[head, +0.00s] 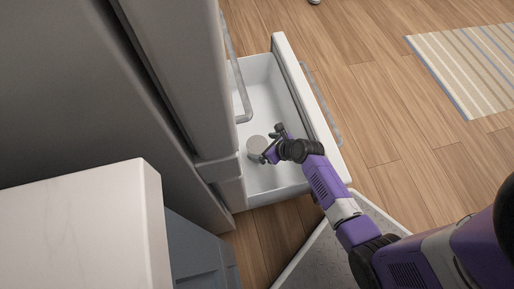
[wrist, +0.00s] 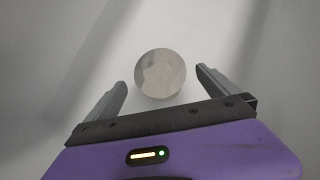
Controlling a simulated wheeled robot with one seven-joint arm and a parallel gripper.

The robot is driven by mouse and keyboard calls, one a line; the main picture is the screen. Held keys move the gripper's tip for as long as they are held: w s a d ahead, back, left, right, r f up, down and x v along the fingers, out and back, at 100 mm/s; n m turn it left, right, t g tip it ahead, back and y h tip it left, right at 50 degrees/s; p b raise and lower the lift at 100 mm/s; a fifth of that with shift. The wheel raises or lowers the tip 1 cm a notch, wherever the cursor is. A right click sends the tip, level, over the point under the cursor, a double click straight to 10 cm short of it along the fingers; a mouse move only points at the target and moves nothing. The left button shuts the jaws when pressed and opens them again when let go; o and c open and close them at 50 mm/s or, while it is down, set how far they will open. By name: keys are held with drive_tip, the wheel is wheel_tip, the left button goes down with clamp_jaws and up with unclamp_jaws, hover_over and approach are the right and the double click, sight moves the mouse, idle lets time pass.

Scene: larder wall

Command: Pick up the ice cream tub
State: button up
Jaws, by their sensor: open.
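The ice cream tub (head: 256,146) looks like a small round, pale grey-beige tub and stands inside the open white drawer (head: 284,180). In the wrist view the tub (wrist: 160,73) appears as a round top just ahead of the fingertips, centred between them. My gripper (head: 272,144) is at the tub's right side in the head view, reaching down into the drawer. In the wrist view my gripper (wrist: 161,78) is open, one finger to each side, with nothing held. I cannot tell whether a finger touches the tub.
The drawer belongs to a tall grey fridge (head: 150,70) on the left, with a bar handle (head: 238,80) above the drawer. A striped rug (head: 470,65) lies on open wooden floor.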

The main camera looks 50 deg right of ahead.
sight(257, 144)
drive_tip(key=b+x, duration=0.3)
drive_tip(key=x, duration=0.1)
drive_tip(key=shift+w+f, duration=0.1)
drive_tip(key=shift+w, duration=0.25)
drive_tip(key=c, duration=1.7)
drive_tip(key=shift+c, duration=0.7)
drive_tip(key=shift+r, duration=0.2)
